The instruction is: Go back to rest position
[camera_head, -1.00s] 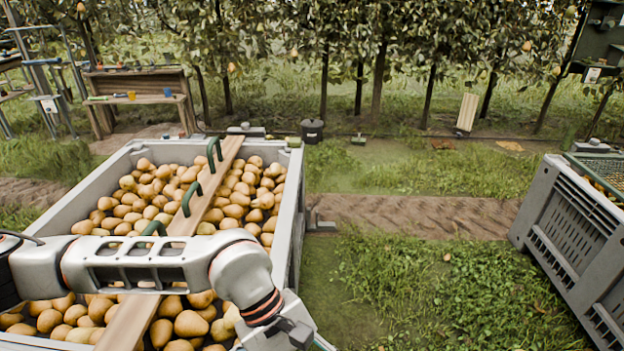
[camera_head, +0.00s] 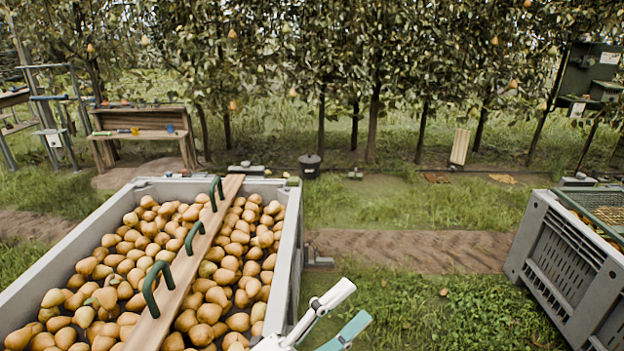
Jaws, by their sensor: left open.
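My left gripper (camera_head: 350,305) shows at the bottom edge, just right of the near right corner of a grey bin (camera_head: 293,235). Its white finger and teal finger are spread apart, with nothing between them. The gripper's base and most of the left arm are cut off by the frame. The bin is full of yellow-brown pears (camera_head: 215,290). A wooden plank (camera_head: 183,285) with green handles lies lengthwise across the bin. My right gripper is out of view.
A second grey bin (camera_head: 570,260) with a green mesh tray (camera_head: 605,212) stands at the right. Grass and a dirt strip (camera_head: 410,248) lie open between the bins. A wooden bench (camera_head: 145,138), a dark bucket (camera_head: 310,165) and a row of pear trees stand behind.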

